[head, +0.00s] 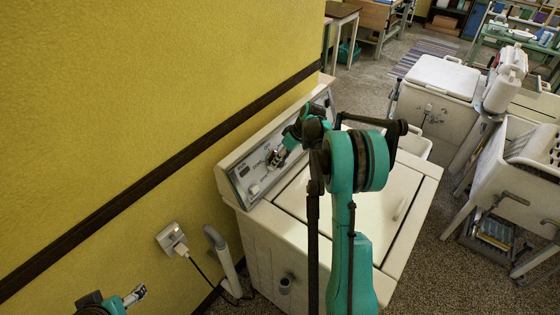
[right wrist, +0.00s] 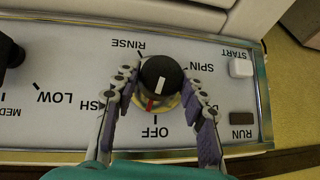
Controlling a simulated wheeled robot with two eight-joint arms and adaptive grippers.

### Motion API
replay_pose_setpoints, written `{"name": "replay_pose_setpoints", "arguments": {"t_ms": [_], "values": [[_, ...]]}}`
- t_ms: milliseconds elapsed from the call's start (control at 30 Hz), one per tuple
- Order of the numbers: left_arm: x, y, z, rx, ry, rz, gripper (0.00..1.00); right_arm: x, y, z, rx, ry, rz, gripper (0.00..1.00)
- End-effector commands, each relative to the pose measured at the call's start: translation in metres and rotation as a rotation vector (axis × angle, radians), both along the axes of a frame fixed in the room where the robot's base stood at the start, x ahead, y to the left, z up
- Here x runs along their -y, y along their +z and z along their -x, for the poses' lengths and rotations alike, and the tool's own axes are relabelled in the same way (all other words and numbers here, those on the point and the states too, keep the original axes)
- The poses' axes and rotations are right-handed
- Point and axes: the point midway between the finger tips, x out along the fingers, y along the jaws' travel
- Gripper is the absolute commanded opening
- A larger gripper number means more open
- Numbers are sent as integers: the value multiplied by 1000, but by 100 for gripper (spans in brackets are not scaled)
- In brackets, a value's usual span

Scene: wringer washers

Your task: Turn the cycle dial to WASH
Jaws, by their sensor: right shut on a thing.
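The cycle dial (right wrist: 158,76) is a black knob on the washer's grey control panel (right wrist: 75,75), which appears upside down in the right wrist view. Its white line and a red mark near its rim lie toward the OFF side. RINSE and SPIN are readable; WASH is partly hidden behind a finger, as is a label on the right. My right gripper (right wrist: 160,88) has its fingers on either side of the dial and is shut on it. In the head view the right gripper (head: 275,157) is at the panel. My left gripper (head: 134,295) is low at the left, its jaws unclear.
A white START button (right wrist: 240,68) and a dark RUN window (right wrist: 241,118) are beside the dial. Another black knob (right wrist: 9,52) is at the left edge. The yellow wall (head: 130,110) runs behind the washer (head: 290,235). Other washers (head: 440,78) stand at the right.

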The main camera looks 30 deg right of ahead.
Motion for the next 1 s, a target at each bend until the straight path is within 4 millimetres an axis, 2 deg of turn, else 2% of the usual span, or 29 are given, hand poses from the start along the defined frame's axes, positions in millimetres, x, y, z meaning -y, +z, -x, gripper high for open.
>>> {"name": "replay_pose_setpoints", "arguments": {"t_ms": [600, 1000], "values": [[0, -30, 0, 0, 0, 0, 75, 7, -6, -1, -192, -209, -467, 13], [0, -39, 0, 0, 0, 0, 75, 8, -6, -1, -255, -276, -616, 13]]}}
